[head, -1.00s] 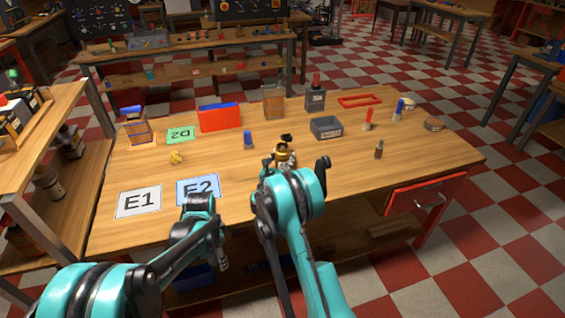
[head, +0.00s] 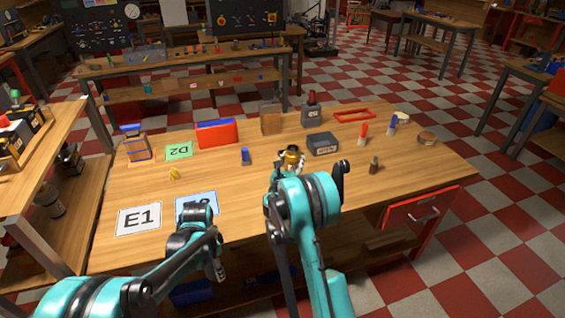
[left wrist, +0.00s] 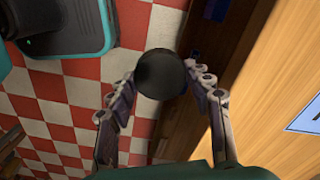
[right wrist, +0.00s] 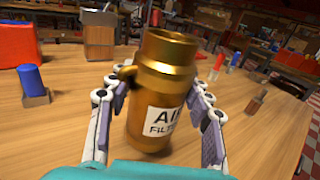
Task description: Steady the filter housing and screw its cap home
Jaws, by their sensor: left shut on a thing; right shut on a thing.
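The filter housing (right wrist: 160,85) is a brass cylinder with an open top, a side spout and a white label reading AIR FILTER. My right gripper (right wrist: 156,95) is shut on it, one finger on each side. In the head view its brass rim (head: 291,152) shows beyond my right arm, which hides most of the rest. I cannot tell whether its base touches the table. My left gripper (left wrist: 158,78) is shut on a round black piece (left wrist: 160,73), which looks like the cap. In the head view my left gripper (head: 219,265) hangs at the table's front edge, apart from the housing.
The wooden table (head: 130,255) carries a grey bin (head: 323,144), a red box (head: 215,133), a blue-topped piece (head: 245,156) and a small dark bottle (head: 374,165). The E1 card (head: 139,219) lies front left. A red drawer (head: 415,212) is at the front right.

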